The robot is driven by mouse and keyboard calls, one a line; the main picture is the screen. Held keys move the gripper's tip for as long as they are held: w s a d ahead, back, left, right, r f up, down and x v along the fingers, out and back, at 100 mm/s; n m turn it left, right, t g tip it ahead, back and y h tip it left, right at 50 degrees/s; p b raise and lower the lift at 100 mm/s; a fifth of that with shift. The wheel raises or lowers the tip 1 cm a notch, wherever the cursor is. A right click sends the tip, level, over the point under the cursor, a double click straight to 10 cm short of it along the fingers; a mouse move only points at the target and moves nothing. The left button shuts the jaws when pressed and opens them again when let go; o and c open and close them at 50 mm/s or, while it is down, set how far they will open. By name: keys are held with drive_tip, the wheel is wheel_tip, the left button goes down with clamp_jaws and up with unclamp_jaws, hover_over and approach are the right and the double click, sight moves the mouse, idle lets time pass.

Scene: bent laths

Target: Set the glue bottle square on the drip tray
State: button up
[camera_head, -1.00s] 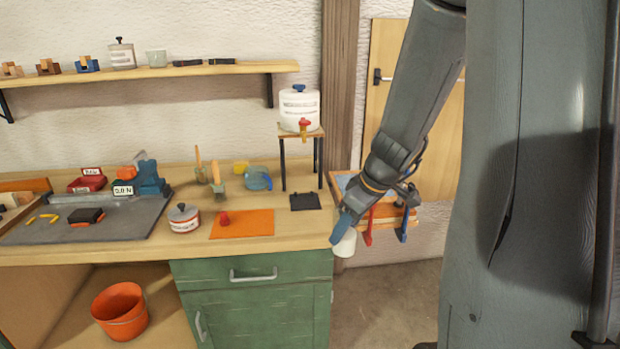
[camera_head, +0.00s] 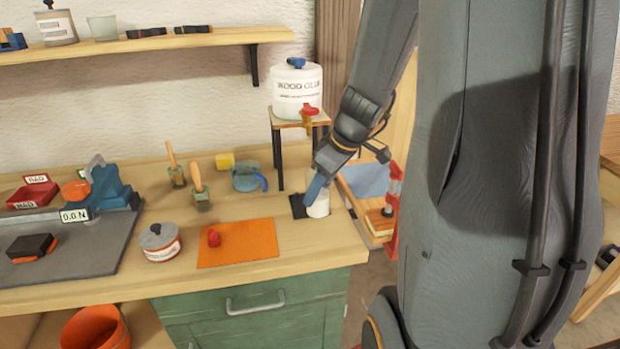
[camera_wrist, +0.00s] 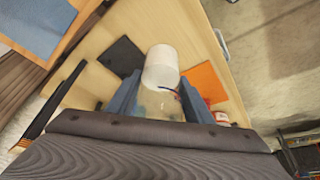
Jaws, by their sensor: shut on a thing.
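The glue bottle (camera_head: 318,203) is a plain white cylinder held in my gripper (camera_head: 315,188). It looks about upright in the head view, near the bench's right end. The wrist view shows the bottle (camera_wrist: 160,66) between the blue fingers of my gripper (camera_wrist: 160,97). The drip tray (camera_head: 297,206) is a flat black plate under the wood glue stand's front. The bottle covers the tray's right part in the head view. In the wrist view the tray (camera_wrist: 122,57) lies just left of the bottle. I cannot tell whether the bottle touches anything below.
A large wood glue jug (camera_head: 297,90) with a red tap stands on a small stand (camera_head: 284,122) behind the tray. An orange mat (camera_head: 240,243) with a red cap (camera_head: 214,238) lies to the left. A blue jug (camera_head: 247,176) and brush pots stand further back.

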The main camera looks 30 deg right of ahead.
drive_tip(key=w+d+f, duration=0.1)
drive_tip(key=w, duration=0.2)
drive_tip(key=w+d+f+b, duration=0.1)
drive_tip(key=w+f, duration=0.1)
drive_tip(key=w, duration=0.1)
drive_tip(key=w+d+f+b, duration=0.1)
drive_tip(key=w+f, duration=0.1)
drive_tip(key=w, duration=0.1)
drive_tip(key=shift+w+f, duration=0.15)
drive_tip(key=shift+w, duration=0.15)
drive_tip(key=shift+w+d+f+b, duration=0.15)
drive_tip(key=shift+w+b, duration=0.15)
drive_tip(key=shift+w, duration=0.2)
drive_tip(key=shift+w+d+f+b, duration=0.15)
drive_tip(key=shift+w+b, duration=0.1)
drive_tip(key=shift+w, duration=0.25)
drive_tip(key=shift+f+b, duration=0.5)
drive_tip(key=shift+b, duration=0.15)
drive_tip(key=o, duration=1.3)
drive_tip(key=shift+o, duration=0.2)
drive_tip(key=shift+s, duration=0.1)
drive_tip(key=b+v, duration=0.1)
drive_tip(key=v, duration=0.6)
drive_tip(key=shift+s+r, duration=0.15)
drive_tip(key=shift+r, duration=0.2)
drive_tip(key=shift+d, duration=0.15)
